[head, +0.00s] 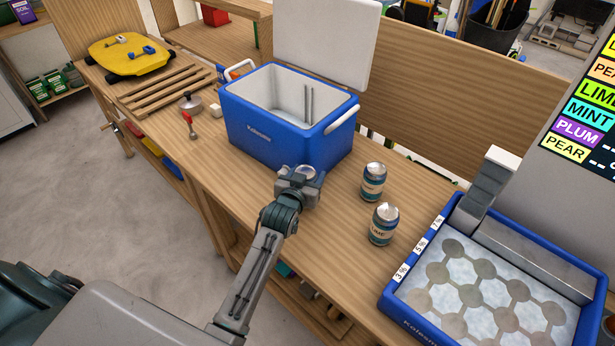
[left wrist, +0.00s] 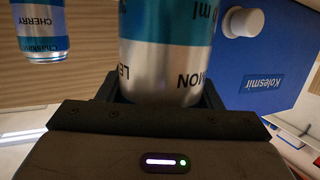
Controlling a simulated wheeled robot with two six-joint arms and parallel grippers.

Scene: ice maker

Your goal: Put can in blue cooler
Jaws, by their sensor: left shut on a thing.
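My left gripper (head: 300,184) is shut on a silver and blue lemon can (left wrist: 172,65), just in front of the blue cooler (head: 265,133). Only the can's top shows in the head view (head: 304,171). In the left wrist view the can stands between the fingers, its label upside down. The cooler is open and its white inside looks empty from here; its side shows in the left wrist view (left wrist: 262,70). Two more cans, a far one (head: 374,181) and a near one (head: 383,226), stand upright to the right of the gripper. My right gripper is out of view.
The cooler's white lid (head: 328,42) stands up behind it. A blue-rimmed ice tray (head: 392,308) is at the right. A red-handled tool (head: 190,125) and a wooden pallet (head: 165,90) lie left of the cooler. The wood between the cans and the cooler is clear.

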